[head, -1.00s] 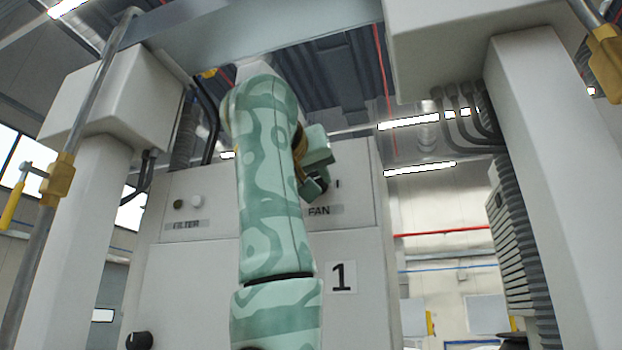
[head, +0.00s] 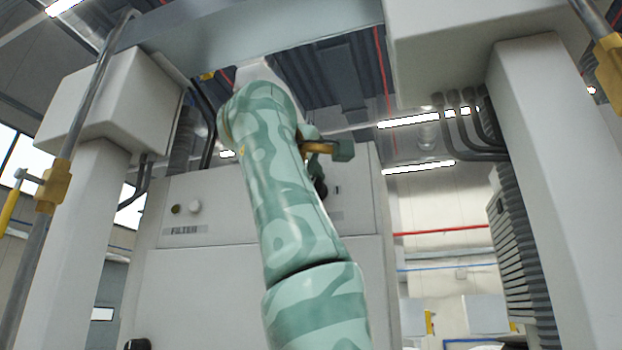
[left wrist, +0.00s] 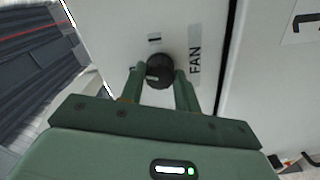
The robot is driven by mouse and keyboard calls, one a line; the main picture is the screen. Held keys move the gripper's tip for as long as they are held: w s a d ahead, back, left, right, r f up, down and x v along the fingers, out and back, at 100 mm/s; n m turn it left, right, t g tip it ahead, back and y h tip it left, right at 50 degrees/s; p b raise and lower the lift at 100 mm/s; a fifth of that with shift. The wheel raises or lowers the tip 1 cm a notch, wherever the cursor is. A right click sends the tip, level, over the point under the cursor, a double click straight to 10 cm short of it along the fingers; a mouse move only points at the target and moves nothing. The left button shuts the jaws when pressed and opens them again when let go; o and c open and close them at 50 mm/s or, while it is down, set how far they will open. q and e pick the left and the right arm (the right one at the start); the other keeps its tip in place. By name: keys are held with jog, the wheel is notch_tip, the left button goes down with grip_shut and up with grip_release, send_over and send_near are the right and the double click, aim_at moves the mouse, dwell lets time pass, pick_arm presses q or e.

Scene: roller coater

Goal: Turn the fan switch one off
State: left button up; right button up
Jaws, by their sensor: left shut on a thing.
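The fan switch is a round dark knob (left wrist: 159,68) on a pale panel, beside the FAN label (left wrist: 195,54). In the left wrist view, my left gripper (left wrist: 160,84) has one finger on each side of the knob and is shut on it. A pale mark shows on the knob's lower left side. An "I" mark (left wrist: 154,38) is printed beyond the knob, and another mark at the left is partly hidden by a finger. In the head view, the knob (head: 321,188) is partly hidden behind my left arm. My right gripper is not in view.
The panel also carries a FILTER label (head: 185,230) with a dark button (head: 176,209) and a white button (head: 195,207) above it. White columns (head: 555,180) stand at both sides. A steel rail (head: 85,110) with yellow fittings is at the left.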

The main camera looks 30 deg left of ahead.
pick_arm(q)
jog(key=shift+n, duration=2.2)
jog(key=o, duration=1)
jog(key=shift+s, duration=0.1)
jog(key=b+v, duration=0.7)
jog(key=v, duration=0.9)
jog(key=shift+s+f, duration=0.1)
jog(key=shift+s, duration=0.05)
